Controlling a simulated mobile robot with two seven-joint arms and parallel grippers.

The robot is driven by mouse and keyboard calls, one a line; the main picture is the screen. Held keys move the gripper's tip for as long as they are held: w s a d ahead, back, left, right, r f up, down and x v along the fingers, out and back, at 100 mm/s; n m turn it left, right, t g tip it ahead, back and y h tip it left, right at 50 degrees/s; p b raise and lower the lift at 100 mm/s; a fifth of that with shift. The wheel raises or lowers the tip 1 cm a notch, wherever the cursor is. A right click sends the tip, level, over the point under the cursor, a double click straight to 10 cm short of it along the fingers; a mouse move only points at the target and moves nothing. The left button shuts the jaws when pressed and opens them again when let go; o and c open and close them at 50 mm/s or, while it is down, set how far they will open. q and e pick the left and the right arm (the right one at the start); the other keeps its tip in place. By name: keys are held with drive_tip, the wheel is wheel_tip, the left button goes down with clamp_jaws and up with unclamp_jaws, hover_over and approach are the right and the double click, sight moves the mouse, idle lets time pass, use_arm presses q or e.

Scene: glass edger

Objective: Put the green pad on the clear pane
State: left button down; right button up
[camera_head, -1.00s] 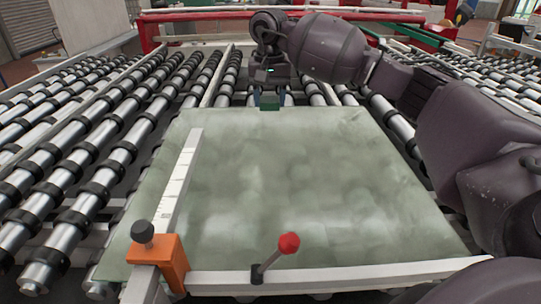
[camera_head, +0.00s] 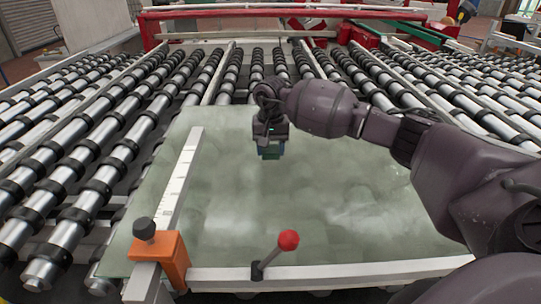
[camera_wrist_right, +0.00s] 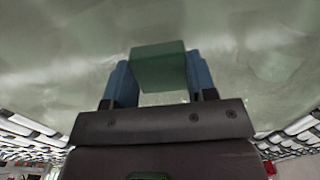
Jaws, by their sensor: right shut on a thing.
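The clear pane (camera_head: 290,210) is a large greenish glass sheet lying on the rollers. It also fills much of the right wrist view (camera_wrist_right: 60,60). My right gripper (camera_head: 270,150) is over the far middle part of the pane. In the right wrist view its blue fingers (camera_wrist_right: 160,80) are shut on the green pad (camera_wrist_right: 158,62), a small dark green block. The pad also shows low in the gripper in the head view (camera_head: 272,154). I cannot tell whether the pad touches the pane. My left gripper is not in view.
A white ruled bar (camera_head: 176,185) runs along the pane's left side, with an orange clamp (camera_head: 172,257) at its near end. A red-knobbed lever (camera_head: 288,240) stands at the near white rail (camera_head: 340,275). Black-ringed rollers (camera_head: 80,150) spread to both sides and behind.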

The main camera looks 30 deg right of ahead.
sight(271, 150)
drive_tip(key=shift+f, duration=1.55)
drive_tip(key=o, duration=1)
drive_tip(key=shift+c, duration=0.2)
drive_tip(key=shift+r, duration=0.1)
wheel_tip(271, 150, up, 12)
drive_tip(key=shift+r, duration=0.15)
